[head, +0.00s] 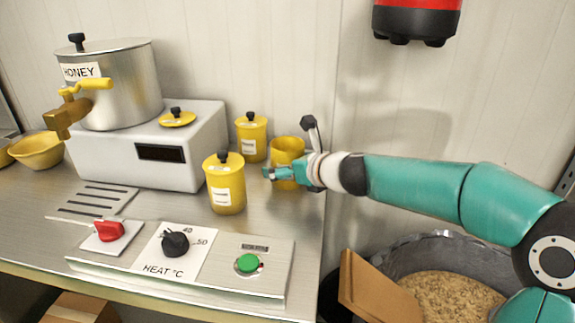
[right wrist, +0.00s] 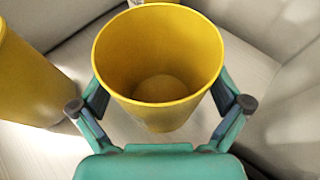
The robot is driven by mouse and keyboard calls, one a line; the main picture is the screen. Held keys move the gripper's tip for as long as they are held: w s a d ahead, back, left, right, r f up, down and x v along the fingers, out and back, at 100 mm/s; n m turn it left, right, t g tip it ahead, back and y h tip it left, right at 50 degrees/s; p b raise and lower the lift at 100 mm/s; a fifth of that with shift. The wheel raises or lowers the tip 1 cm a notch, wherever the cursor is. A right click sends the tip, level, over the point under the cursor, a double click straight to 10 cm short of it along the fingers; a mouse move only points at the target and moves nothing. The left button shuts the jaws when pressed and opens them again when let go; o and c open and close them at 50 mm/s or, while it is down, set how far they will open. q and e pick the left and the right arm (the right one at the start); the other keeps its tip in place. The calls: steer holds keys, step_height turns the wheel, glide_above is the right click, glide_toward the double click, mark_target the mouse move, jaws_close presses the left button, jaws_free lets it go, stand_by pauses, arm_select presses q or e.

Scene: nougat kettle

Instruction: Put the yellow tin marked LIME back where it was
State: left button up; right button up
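Three yellow tins stand on the steel counter; their labels are too small to read. An open, lidless tin (head: 288,147) is at the right, and it also shows in the right wrist view (right wrist: 160,105), empty inside. A lidded tin (head: 226,190) stands to its front left and another lidded tin (head: 251,140) behind it to the left. My right gripper (head: 283,174) has its fingers on either side of the open tin, below the rim. Whether they press on it is hidden. My left gripper is out of view.
A yellow lid (head: 177,118) with a black knob lies on the white unit (head: 205,140) beside the HONEY kettle (head: 125,85). A control panel (head: 185,262) is in front. A yellow bowl (head: 40,150) is at the left. A tub of grainy stuff (head: 450,290) is below right.

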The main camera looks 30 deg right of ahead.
steer(key=shift+r, duration=0.15)
steer(key=shift+s+r, duration=0.1)
steer(key=shift+s, duration=0.1)
steer(key=p+v, duration=0.3)
steer(key=v, duration=0.8)
steer(key=shift+s+d, duration=0.1)
steer(key=shift+s, duration=0.25)
